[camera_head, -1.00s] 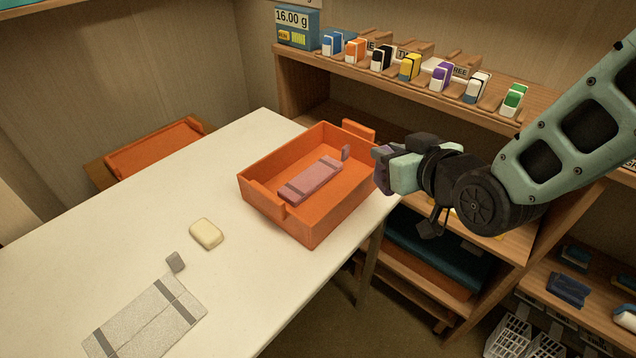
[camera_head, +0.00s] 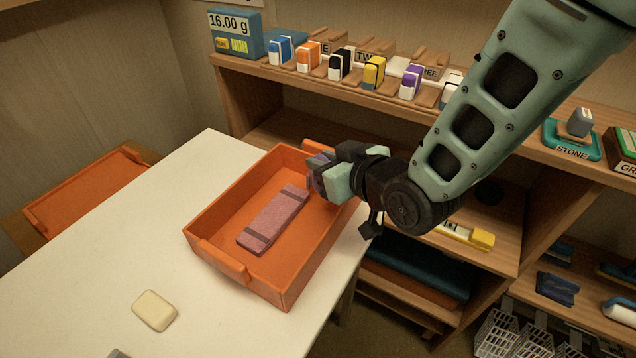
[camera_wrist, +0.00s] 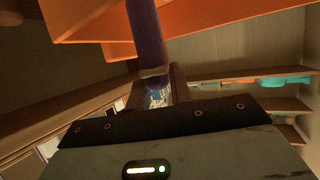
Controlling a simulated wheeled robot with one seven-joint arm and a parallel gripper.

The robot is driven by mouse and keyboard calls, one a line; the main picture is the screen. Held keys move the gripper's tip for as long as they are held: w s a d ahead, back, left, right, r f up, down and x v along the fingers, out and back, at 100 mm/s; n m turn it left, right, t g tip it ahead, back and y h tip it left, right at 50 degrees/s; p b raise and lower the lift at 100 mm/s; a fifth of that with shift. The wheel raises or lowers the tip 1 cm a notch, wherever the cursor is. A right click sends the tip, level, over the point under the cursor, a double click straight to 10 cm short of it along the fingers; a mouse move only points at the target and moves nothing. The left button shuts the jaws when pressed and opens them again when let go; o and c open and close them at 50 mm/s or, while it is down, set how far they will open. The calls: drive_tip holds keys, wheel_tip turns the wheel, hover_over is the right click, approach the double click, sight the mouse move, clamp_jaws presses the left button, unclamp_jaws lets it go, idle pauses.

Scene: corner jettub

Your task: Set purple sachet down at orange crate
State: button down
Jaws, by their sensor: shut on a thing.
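The orange crate (camera_head: 214,259) stands on the white table near its right edge. A pink-mauve bar with darker bands (camera_head: 273,220) lies inside it. My gripper (camera_head: 318,172) is at the crate's far right side, over or next to its rim, and shut on the purple sachet. The sachet (camera_wrist: 147,32) stretches up from the jaws in the wrist view, with orange crate wall (camera_wrist: 215,20) close around it. In the head view only a small purple part of the sachet (camera_head: 316,176) shows beside my fingers. I cannot tell whether it touches the crate.
A shelf behind holds coloured blocks (camera_head: 374,72) and a 16.00 g scale (camera_head: 237,33). Another orange tray (camera_head: 88,190) is at the left, beyond the table.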

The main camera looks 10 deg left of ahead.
drive_tip(key=shift+f, duration=2.25)
drive_tip(key=shift+f+b, duration=0.2)
drive_tip(key=shift+b, duration=0.25)
drive_tip(key=c, duration=1.3)
unclamp_jaws()
drive_tip(key=shift+o, duration=0.2)
drive_tip(key=shift+r, duration=0.1)
